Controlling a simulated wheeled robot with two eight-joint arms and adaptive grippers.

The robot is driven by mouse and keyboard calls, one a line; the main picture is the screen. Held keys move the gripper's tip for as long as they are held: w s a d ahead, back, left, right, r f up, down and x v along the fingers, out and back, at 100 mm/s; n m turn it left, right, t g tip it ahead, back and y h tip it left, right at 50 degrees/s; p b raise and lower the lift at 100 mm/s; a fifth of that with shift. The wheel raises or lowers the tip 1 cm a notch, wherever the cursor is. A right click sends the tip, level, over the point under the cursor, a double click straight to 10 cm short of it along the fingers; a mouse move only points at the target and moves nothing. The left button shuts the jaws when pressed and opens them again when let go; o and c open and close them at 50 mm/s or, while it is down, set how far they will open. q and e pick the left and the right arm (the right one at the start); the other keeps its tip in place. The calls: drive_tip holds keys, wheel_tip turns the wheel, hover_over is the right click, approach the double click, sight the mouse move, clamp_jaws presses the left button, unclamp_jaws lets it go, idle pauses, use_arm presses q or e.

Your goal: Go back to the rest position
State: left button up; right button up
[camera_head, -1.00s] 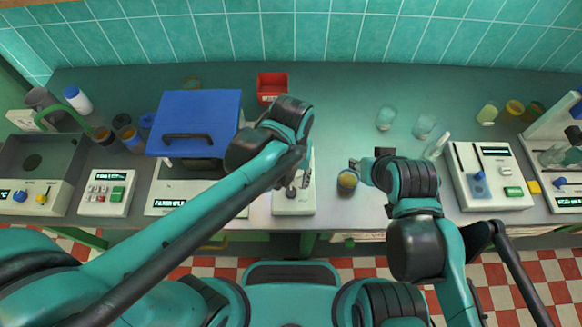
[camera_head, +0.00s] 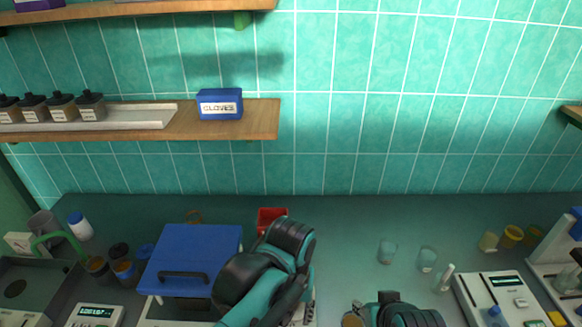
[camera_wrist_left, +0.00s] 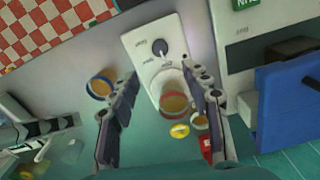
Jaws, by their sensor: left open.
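My left gripper (camera_wrist_left: 162,82) is open in the left wrist view. Its fingers are apart over a white device with a knob (camera_wrist_left: 158,62). A beaker with amber contents and a red band (camera_wrist_left: 175,102) shows between and beyond the fingers; I cannot tell whether they touch it. In the head view my left wrist covers most of this device. My right gripper (camera_head: 358,308) is at the bottom edge of the head view, mostly cut off, near a jar (camera_head: 352,321). Its fingers are too hidden to judge.
A blue-lidded machine (camera_head: 192,255) stands left of my left arm. A red bin (camera_head: 271,217) is behind my left wrist. Empty-looking glasses (camera_head: 387,251) and a keypad device (camera_head: 503,297) stand right. A wooden shelf (camera_head: 262,120) holds a blue gloves box (camera_head: 220,104).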

use_arm(q)
drive_tip(key=w+a+f+n+t+b, duration=0.1)
drive_tip(key=a+t, duration=0.6)
drive_tip(key=a, duration=1)
drive_tip(key=shift+a+f+n, duration=0.3)
drive_tip(key=shift+a+f, duration=0.05)
drive_tip(key=shift+f, duration=0.1)
drive_tip(key=shift+w, duration=0.1)
